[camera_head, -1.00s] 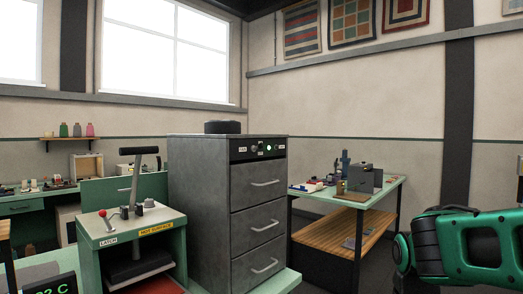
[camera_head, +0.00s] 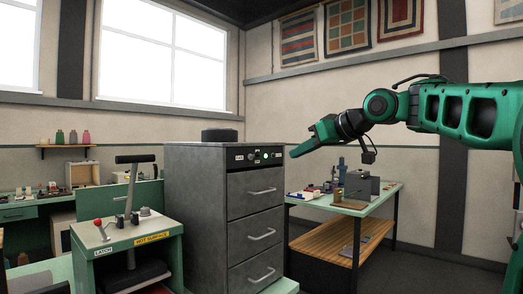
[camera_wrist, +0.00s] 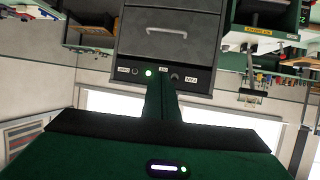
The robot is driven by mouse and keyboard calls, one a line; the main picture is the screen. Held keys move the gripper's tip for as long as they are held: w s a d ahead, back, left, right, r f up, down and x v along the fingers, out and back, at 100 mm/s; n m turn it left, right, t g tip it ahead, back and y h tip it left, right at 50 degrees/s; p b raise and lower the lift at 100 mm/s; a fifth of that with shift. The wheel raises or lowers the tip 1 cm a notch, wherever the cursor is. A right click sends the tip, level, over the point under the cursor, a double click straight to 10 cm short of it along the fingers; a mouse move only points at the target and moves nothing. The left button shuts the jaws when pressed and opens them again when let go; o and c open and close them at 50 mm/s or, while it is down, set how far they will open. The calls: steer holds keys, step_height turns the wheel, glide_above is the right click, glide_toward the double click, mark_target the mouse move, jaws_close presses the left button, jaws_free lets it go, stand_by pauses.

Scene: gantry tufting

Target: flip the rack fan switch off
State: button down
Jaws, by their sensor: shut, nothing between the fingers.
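The grey rack cabinet (camera_head: 205,210) stands in the middle of the head view, with a dark control panel along the top of its front. The panel carries a small switch (camera_head: 251,156) beside a white label at its left end, and a lit green lamp (camera_head: 265,155). In the upside-down wrist view the switch (camera_wrist: 173,77) and lamp (camera_wrist: 149,72) also show. The label is too small to read surely, and the lever's position cannot be told. My gripper (camera_head: 293,153) is shut and empty, pointing at the panel from the right, apparently apart from it.
A green latch press (camera_head: 125,235) with a lever stands at the left. A green-topped table (camera_head: 385,190) with small items stands behind and right, below my arm. The air before the panel is clear.

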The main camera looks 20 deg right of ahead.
steer(key=a+r+n+t+y, duration=0.1)
steer(key=a+r+n+y, duration=0.1)
steer(key=r, duration=0.5)
steer(key=shift+a+r+n+y, duration=0.4)
steer(key=shift+a+n, duration=0.1)
steer(key=shift+a, duration=0.3)
steer(key=shift+w+a, duration=0.1)
steer(key=shift+w, duration=0.05)
glide_above(255, 156)
steer(key=f+v, duration=0.1)
steer(key=v, duration=0.2)
step_height(255, 156, down, 4)
steer(key=shift+f, duration=1.1)
